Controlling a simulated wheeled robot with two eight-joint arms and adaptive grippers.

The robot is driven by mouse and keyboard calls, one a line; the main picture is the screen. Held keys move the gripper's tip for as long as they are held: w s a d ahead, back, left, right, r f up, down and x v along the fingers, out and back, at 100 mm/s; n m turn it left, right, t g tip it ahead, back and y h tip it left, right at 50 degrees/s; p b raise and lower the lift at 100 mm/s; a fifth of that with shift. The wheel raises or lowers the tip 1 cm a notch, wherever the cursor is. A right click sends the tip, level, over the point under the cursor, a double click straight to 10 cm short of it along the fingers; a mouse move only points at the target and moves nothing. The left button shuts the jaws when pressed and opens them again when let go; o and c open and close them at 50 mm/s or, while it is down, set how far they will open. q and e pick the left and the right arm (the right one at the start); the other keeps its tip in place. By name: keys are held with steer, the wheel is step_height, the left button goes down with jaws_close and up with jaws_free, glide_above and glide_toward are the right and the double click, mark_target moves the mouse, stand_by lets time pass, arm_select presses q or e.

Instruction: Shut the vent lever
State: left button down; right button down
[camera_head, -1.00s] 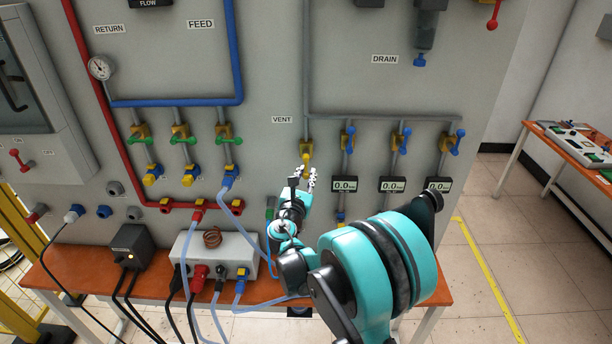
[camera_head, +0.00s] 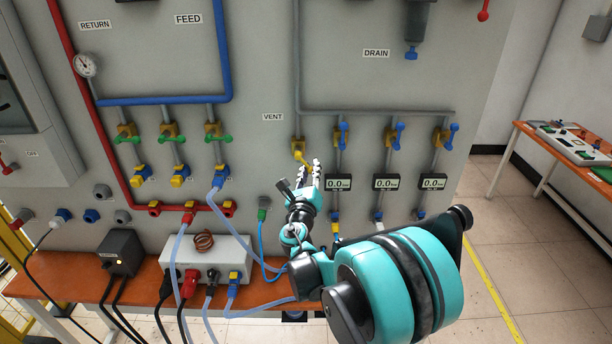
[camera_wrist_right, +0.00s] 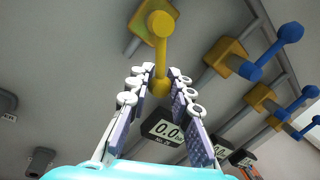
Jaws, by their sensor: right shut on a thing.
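The yellow vent lever (camera_head: 299,152) is on the wall panel below the VENT label (camera_head: 272,117), at the lower end of a thin grey pipe. My right gripper (camera_head: 311,169) is at its lower end. In the right wrist view, the lever (camera_wrist_right: 160,50) runs from its yellow valve body down to a knob between the fingertips of my right gripper (camera_wrist_right: 160,80). The fingers are closed on this knob end, and they partly hide it. My left gripper is not in view.
Blue-handled drain valves (camera_head: 393,137) stand to the right, above black gauges (camera_head: 386,182) reading 0.0. Green-handled valves (camera_head: 168,138) are to the left. Below is an orange bench (camera_head: 150,290) with a white box (camera_head: 220,262), a dark box (camera_head: 122,251) and cables.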

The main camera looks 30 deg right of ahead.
steer(key=n, duration=0.2)
steer(key=d+r+n, duration=0.1)
steer(key=shift+s+t, duration=0.3)
steer(key=shift+s+d+r+n+t+y, duration=0.25)
steer(key=shift+r+n, duration=0.35)
steer(key=shift+n, duration=0.95)
steer(key=shift+w+d+r+n+t+y, duration=0.1)
steer(key=shift+r+n+t+y, duration=0.4)
steer(key=shift+n, duration=1)
steer(key=shift+s+d+r+n+t+y, duration=0.15)
steer(key=shift+r+n, duration=0.6)
steer(key=shift+n, duration=0.8)
steer(key=c, duration=1.4)
jaws_free()
steer(key=shift+o, duration=0.3)
steer(key=shift+a, duration=0.1)
steer(key=v, duration=1.2)
